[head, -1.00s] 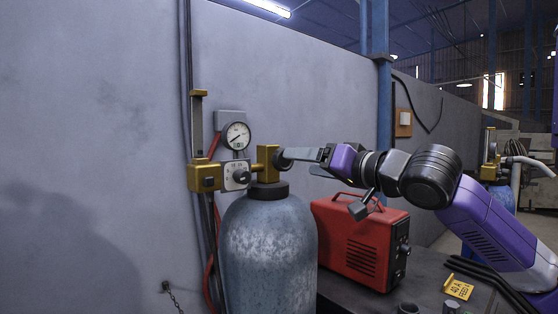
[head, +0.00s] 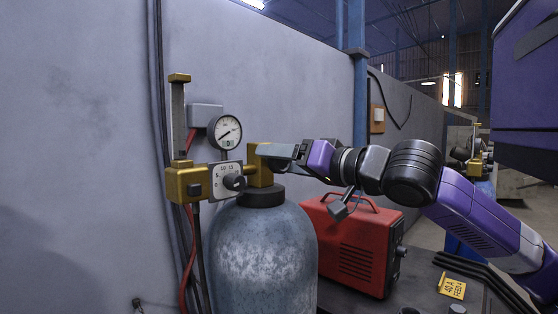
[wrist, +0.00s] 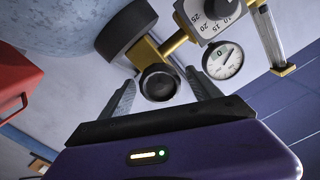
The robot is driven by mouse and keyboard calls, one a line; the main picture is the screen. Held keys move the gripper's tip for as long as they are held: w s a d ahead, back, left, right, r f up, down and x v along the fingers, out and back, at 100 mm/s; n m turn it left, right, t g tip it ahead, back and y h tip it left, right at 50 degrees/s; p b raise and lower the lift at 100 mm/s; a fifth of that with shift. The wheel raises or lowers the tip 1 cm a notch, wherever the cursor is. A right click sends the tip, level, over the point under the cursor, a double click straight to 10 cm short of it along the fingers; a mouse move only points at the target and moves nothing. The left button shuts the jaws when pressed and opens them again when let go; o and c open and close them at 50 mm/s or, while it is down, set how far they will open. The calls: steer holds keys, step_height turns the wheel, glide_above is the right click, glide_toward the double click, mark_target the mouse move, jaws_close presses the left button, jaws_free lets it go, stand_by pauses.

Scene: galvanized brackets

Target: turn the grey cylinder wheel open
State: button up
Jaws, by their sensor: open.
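The grey cylinder wheel (wrist: 158,82) is a dark round knob on the brass valve, facing me in the wrist view. My gripper (wrist: 160,79) is open, with one finger on either side of the wheel and a visible gap to each. In the head view my gripper (head: 264,150) reaches the brass valve body (head: 256,166) from the right, and its fingers hide the wheel. The valve sits on the dark collar of the blue-grey, worn cylinder (head: 262,250), which stands upright.
A brass regulator block (head: 187,184) with a dial plate and a round pressure gauge (head: 226,132) is left of the valve. A red machine (head: 350,245) stands on the bench below my arm. The grey wall is behind.

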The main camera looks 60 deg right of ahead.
steer(key=c, duration=1.4)
steer(key=shift+o, duration=0.2)
